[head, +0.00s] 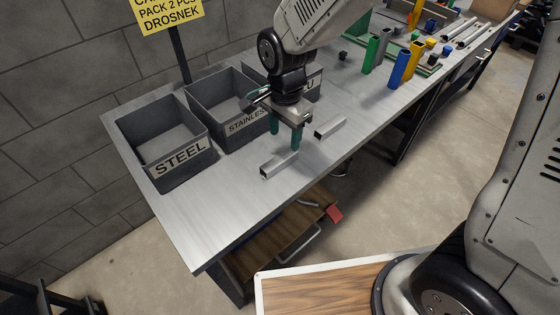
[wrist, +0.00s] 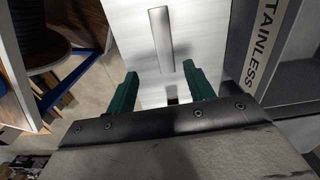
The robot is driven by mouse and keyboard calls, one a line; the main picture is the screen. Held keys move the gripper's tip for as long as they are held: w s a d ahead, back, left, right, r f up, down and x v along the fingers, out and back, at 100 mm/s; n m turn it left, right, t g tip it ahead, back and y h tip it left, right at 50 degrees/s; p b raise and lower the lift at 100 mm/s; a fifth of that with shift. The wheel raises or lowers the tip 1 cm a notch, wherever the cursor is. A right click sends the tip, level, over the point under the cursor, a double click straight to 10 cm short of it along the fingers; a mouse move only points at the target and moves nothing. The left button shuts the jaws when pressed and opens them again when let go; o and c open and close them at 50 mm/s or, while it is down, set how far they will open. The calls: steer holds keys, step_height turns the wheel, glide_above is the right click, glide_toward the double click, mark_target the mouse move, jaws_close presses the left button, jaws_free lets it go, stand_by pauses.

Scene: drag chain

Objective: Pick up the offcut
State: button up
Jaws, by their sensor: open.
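Two short silver square-tube pieces lie flat on the steel bench. One offcut (head: 280,164) is nearer the front edge, below and left of my gripper. The other (head: 330,128) lies to the right. My gripper (head: 285,133) points down above the bench, with its green fingers apart and nothing held. In the wrist view, one silver piece (wrist: 161,38) lies beyond the fingertips of my gripper (wrist: 160,83). A small dark patch shows low between the fingers; I cannot tell whether it is a tube's hollow end.
Grey bins marked STEEL (head: 180,158) and STAINLESS (head: 247,122) stand along the wall, with a third bin partly hidden by my arm. Green (head: 371,54) and blue (head: 399,68) upright tubes stand to the right. The bench's left front is clear.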

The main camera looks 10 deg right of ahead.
mark_target(279, 158)
steer(key=shift+m, duration=0.3)
steer(key=f, duration=0.6)
steer(key=a+f, duration=0.1)
steer(key=f, duration=0.2)
steer(key=shift+w+a+f, duration=0.1)
steer(key=shift+f, duration=0.1)
steer(key=c, duration=1.1)
steer(key=shift+c, duration=0.2)
steer(key=shift+r, duration=0.2)
